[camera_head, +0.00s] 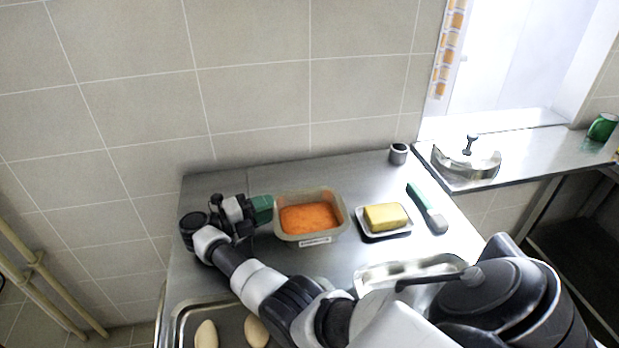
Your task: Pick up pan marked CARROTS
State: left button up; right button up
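A translucent beige pan (335,226) of grated orange food (308,217) stands on the steel counter. The white label (314,241) on its front is too small to read. My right arm reaches in from the lower right across the counter. My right gripper (262,209) is at the pan's left side, with a green part close to the rim. I cannot tell whether it touches the pan or whether its fingers are open or shut. My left gripper is not in view.
A yellow block (386,216) sits in a white tray right of the pan. A green-handled brush (426,207) and a small grey cup (398,153) are farther right. A metal tray (181,318) with pale oval items (206,335) is at front left. The tiled wall is behind.

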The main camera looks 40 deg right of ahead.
jog(key=shift+a, duration=0.1)
grip_shut()
dwell(1.3)
